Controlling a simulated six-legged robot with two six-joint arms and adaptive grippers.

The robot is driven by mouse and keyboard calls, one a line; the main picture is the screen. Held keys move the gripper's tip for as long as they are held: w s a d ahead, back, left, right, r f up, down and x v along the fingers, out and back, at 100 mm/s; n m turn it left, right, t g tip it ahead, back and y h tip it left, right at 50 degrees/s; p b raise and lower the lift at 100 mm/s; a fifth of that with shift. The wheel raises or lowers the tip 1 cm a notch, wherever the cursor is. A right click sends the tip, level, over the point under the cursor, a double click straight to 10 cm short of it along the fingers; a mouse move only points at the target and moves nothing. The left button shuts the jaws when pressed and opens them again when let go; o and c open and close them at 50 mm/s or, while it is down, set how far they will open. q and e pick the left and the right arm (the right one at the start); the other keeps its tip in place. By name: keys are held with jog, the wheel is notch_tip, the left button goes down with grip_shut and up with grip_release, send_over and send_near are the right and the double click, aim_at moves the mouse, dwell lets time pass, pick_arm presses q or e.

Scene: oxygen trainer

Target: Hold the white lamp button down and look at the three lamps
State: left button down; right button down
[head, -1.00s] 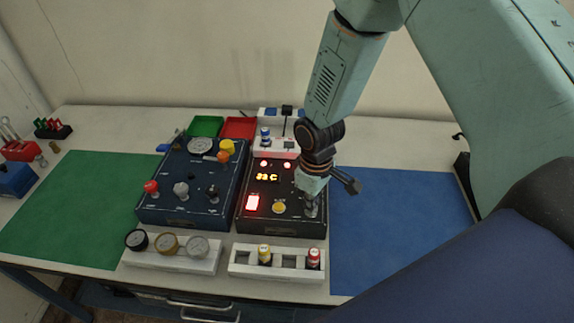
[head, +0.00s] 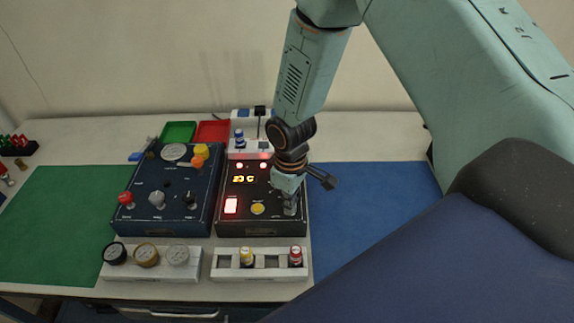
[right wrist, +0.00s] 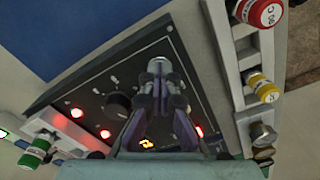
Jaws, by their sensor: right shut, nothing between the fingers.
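The black panel (head: 262,226) carries an amber display, a lit red rocker switch (head: 231,205) and a yellow button (head: 258,208). Two red lamps, one at the left (head: 239,165) and one beside it (head: 263,165), glow along its back; my right arm covers the spot further right. The right wrist view also shows two glowing red lamps (right wrist: 77,112). My right gripper (head: 290,209) is shut and points down at the panel's front right corner. A pale round piece (right wrist: 157,66) shows at its fingertips; whether it is the white button, and pressed, I cannot tell. My left gripper is out of view.
A dark blue box (head: 170,215) with knobs stands close left of the panel. A white rack (head: 220,264) with yellow- and red-topped pieces lies in front, beside a rack of gauges (head: 135,271). The blue mat (head: 360,210) at right and green mat (head: 60,220) look clear.

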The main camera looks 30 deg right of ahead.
jog(key=shift+r, duration=0.15)
notch_tip(320, 180, up, 7)
jog(key=p, duration=0.7)
jog(key=shift+f, duration=0.2)
dwell(0.5)
